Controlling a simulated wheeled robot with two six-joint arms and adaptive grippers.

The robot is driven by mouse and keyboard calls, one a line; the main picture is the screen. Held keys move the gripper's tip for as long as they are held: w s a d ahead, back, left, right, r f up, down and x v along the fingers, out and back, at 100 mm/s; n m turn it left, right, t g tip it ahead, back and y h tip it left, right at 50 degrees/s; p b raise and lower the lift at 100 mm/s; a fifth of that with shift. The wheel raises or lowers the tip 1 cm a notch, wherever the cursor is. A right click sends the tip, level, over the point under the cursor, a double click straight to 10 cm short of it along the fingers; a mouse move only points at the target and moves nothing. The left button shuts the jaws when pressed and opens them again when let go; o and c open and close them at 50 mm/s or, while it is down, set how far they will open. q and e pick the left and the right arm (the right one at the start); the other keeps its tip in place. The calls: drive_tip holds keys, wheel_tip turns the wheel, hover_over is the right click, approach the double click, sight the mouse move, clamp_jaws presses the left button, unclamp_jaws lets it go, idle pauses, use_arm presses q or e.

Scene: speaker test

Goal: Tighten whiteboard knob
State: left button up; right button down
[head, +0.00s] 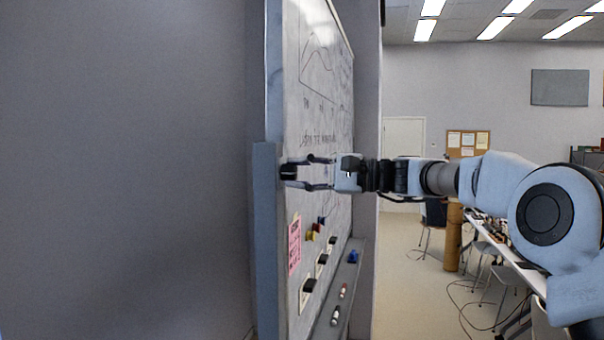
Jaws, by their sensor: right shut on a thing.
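The whiteboard (318,110) stands upright, seen at a steep angle, with curves and writing on it. A dark knob (288,171) sits at the board's near edge, by the side frame post (266,225). My right gripper (292,173) reaches in from the right across the board's face, and its fingers are shut on the knob. The fingertips partly cover the knob. My left gripper is not in view.
The board carries a pink note (294,245), several coloured magnets and black clips. A tray (341,295) with markers and a blue item (353,257) juts out below. A long table (515,262) and chairs stand at the right.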

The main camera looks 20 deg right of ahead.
drive_tip(key=c, duration=1.1)
unclamp_jaws()
drive_tip(key=shift+a+f, duration=0.1)
drive_tip(key=o, duration=0.3)
drive_tip(key=shift+a, duration=0.1)
drive_tip(key=shift+w+a, duration=0.1)
drive_tip(key=shift+a, duration=0.1)
drive_tip(key=v, duration=1.2)
drive_tip(key=shift+w+a, duration=0.1)
